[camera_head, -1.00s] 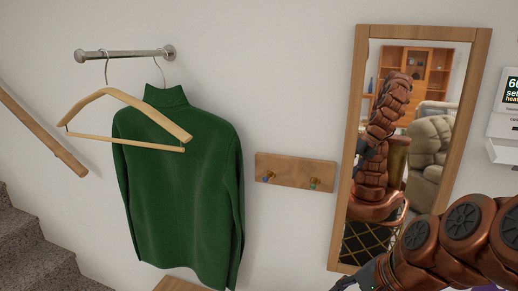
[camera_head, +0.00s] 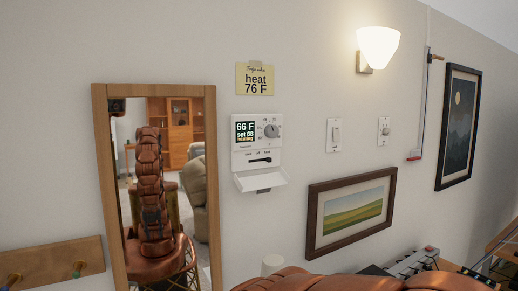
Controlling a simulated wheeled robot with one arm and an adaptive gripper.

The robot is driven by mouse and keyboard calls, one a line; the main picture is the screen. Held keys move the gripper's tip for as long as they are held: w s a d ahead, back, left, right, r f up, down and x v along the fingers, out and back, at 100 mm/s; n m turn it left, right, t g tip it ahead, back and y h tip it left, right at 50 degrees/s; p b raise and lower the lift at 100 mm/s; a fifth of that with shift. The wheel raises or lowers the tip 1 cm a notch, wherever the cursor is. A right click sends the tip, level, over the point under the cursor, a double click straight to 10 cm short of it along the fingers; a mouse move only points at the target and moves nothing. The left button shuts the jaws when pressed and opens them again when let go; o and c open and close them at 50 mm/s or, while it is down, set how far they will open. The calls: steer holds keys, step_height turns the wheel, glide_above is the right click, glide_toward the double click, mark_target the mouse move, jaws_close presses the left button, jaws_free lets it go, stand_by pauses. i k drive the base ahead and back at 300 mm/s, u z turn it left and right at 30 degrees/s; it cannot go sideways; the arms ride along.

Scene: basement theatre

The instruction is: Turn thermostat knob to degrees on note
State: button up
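The white thermostat (camera_head: 257,151) hangs on the wall just right of the mirror. Its dark display reads 66 F, set 68, heating. Its round grey knob (camera_head: 271,131) sits right of the display. Below are a slider with a dark lever (camera_head: 260,160) and an open flap (camera_head: 262,181). A yellow note (camera_head: 256,79) is taped above the thermostat and reads heat 76 F. My copper-coloured arm shows along the bottom edge. My gripper is outside the view.
A framed mirror (camera_head: 98,150) stands left, reflecting me. A landscape picture (camera_head: 350,212), light switch (camera_head: 335,135), small dial (camera_head: 384,130) and lit lamp (camera_head: 377,45) are on the right wall. A cluttered surface (camera_head: 412,262) is at lower right.

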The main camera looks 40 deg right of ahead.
mark_target(271, 131)
steer(key=z, duration=0.95)
